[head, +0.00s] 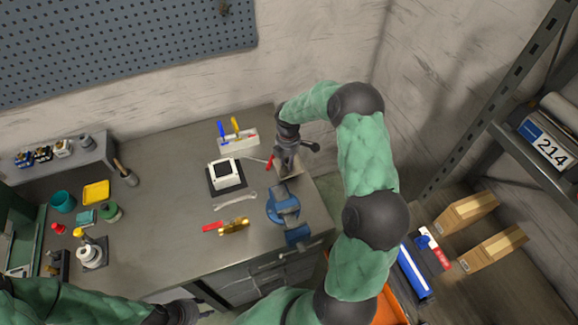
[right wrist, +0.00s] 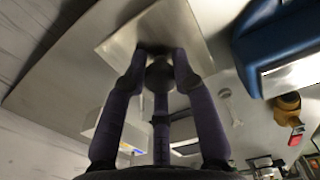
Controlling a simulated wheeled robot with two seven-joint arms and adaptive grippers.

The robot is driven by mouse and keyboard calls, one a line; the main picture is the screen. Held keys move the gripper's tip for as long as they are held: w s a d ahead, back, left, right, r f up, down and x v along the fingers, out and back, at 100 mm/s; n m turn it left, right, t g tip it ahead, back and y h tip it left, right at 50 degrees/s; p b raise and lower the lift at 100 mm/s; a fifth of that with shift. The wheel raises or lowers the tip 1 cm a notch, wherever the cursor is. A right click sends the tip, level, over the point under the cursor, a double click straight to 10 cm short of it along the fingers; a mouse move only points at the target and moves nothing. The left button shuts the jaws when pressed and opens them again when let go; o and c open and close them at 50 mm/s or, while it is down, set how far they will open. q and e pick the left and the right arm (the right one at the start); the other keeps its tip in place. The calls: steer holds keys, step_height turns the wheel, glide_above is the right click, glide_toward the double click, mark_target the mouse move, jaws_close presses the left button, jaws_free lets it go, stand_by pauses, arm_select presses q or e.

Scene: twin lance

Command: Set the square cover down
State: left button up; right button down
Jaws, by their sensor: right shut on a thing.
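The square cover (right wrist: 118,42) is a flat, light grey plate with a dark knob (right wrist: 160,74) in its middle. In the right wrist view my right gripper (right wrist: 158,62) has its fingers closed around this knob. In the head view my right gripper (head: 286,163) is over the back right of the bench, right of a white box with a black square on top (head: 226,173). The cover is mostly hidden there. I cannot tell whether it touches the bench. My left gripper (head: 183,312) is at the bottom edge, its fingers unclear.
A blue vise (head: 284,205) stands in front of my right gripper. A white holder with blue and yellow handles (head: 240,138) is behind the box. A wrench (head: 235,199) and a red-handled brass tool (head: 232,227) lie in front. Bare bench (head: 155,215) lies to the left.

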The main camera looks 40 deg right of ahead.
steer(key=shift+w+d+f, duration=0.1)
steer(key=shift+d+f, duration=0.15)
steer(key=shift+f, duration=0.05)
steer(key=shift+w+d+f, duration=0.1)
steer(key=shift+f, duration=1.5)
steer(key=shift+b, duration=0.3)
steer(key=c, duration=1.4)
jaws_free()
steer(key=shift+f, duration=0.2)
steer(key=o, duration=0.4)
steer(key=shift+r, duration=0.3)
step_height(320, 180, up, 12)
steer(key=shift+f+p, duration=0.1)
steer(key=shift+p, duration=0.65)
